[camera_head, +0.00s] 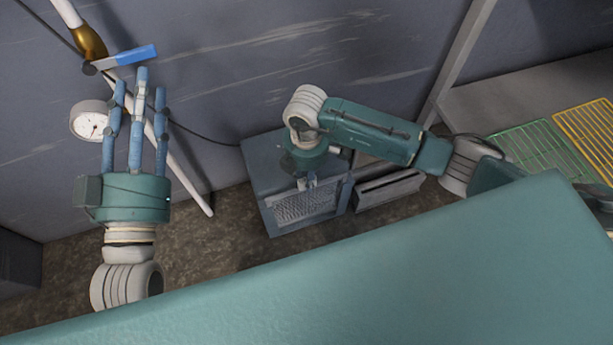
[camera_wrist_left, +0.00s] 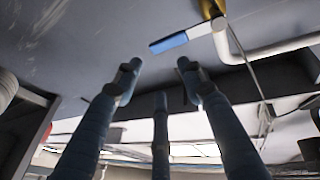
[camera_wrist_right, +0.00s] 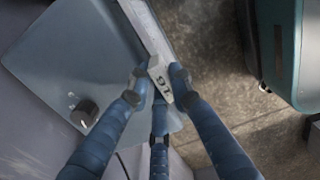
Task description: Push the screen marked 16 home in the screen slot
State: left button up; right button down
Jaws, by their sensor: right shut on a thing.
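The screen marked 16 (camera_wrist_right: 144,28) shows its pale top edge in the right wrist view, with a light tab (camera_wrist_right: 160,76) bearing the number. In the head view its mesh face (camera_head: 305,206) appears upright at the front of a grey-blue box (camera_head: 262,165). My right gripper (camera_head: 308,184) is above the box front, its fingers shut on the tab; it also shows in the right wrist view (camera_wrist_right: 157,85). The slot is hidden, and how deep the screen sits cannot be told. My left gripper (camera_head: 137,85) is raised at the left, its three fingers apart and empty.
A black knob (camera_wrist_right: 85,113) is on the box. A slotted grey unit (camera_head: 390,190) stands right of it. A gauge (camera_head: 90,120) and a blue-handled lever (camera_head: 132,55) are near my left gripper. Green (camera_head: 540,150) and yellow (camera_head: 590,130) racks lie at right.

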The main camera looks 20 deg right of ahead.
pick_arm(q)
jog(key=shift+s+r+t+h+b, duration=0.15)
jog(key=shift+s+r+t, duration=0.25)
jog(key=shift+r, duration=0.35)
jog(key=shift+s+r+t+h+b, duration=0.25)
jog(key=shift+r+t, duration=0.15)
jog(key=shift+r, duration=0.4)
jog(key=shift+s+r+t+h+b, duration=0.1)
jog(key=shift+s+r+t, duration=0.3)
jog(key=shift+r, duration=0.35)
pick_arm(e)
jog(key=shift+f, duration=0.8)
dwell(0.5)
pick_arm(q)
jog(key=shift+w+f, duration=0.15)
jog(key=shift+f, duration=0.05)
jog(key=shift+w+f+g+y+p, duration=0.15)
jog(key=shift+w+f+g, duration=0.15)
jog(key=shift+f, duration=0.25)
jog(key=shift+w+f+g+y+p, duration=0.1)
jog(key=shift+w+f+g+y, duration=0.1)
jog(key=shift+f+g, duration=0.3)
jog(key=shift+w+f+g+y+p, duration=0.15)
jog(key=shift+w+f+g, duration=0.1)
jog(key=shift+f, duration=0.4)
pick_arm(e)
jog(key=shift+r, duration=0.15)
